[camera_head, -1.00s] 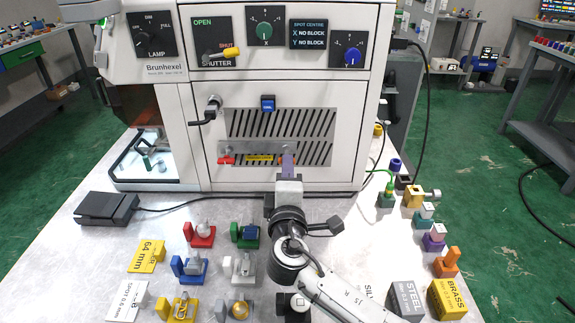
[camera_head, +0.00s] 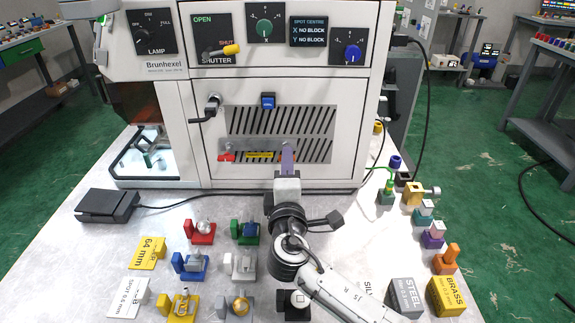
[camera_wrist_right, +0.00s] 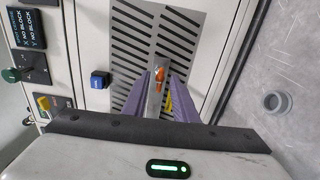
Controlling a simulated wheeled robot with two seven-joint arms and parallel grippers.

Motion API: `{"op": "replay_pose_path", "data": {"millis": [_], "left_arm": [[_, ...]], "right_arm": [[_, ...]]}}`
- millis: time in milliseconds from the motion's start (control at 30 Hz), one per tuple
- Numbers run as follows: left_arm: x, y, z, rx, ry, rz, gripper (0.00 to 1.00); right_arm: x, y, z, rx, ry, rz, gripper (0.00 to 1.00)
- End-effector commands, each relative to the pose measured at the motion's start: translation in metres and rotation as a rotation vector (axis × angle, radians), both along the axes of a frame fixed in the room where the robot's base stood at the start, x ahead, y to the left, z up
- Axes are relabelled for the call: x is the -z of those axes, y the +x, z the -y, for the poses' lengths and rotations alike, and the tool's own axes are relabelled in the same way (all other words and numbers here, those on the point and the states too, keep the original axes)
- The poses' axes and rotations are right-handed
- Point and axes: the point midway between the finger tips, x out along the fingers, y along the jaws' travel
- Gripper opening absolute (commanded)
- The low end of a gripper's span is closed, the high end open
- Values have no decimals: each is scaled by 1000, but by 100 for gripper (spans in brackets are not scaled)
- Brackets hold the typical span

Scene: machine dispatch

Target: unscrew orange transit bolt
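The orange transit bolt (camera_wrist_right: 160,74) is on the slotted panel of the machine front, on a grey metal strip, in the right wrist view. My right gripper (camera_wrist_right: 164,78) has two purple fingers pointing at the panel, one on each side of the bolt, with a visible gap between them. Whether the fingertips touch the bolt I cannot tell. In the head view the right gripper (camera_head: 288,158) is at the lower part of the slotted panel (camera_head: 300,122) and hides the bolt. My left gripper is not in view.
A black foot pedal (camera_head: 107,205) and several coloured fixtures stand on the table. STEEL (camera_head: 405,298) and BRASS (camera_head: 447,296) boxes are at front right.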

Motion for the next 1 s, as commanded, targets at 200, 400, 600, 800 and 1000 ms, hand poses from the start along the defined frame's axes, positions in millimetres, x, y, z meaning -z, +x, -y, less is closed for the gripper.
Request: {"op": "replay_pose_path", "data": {"millis": [200, 400, 600, 800, 1000], "left_arm": [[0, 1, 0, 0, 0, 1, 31], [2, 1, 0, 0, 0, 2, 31], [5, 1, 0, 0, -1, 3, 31], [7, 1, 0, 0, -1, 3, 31], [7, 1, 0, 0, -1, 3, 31]], "right_arm": [[2, -9, 0, -1, 0, -1, 26], [2, -44, -1, -3, 3, -2, 26], [2, -82, 0, -1, 3, -3, 26], [0, -101, 0, 0, 1, 0, 26], [0, -103, 0, 1, -1, 0, 26]]}}
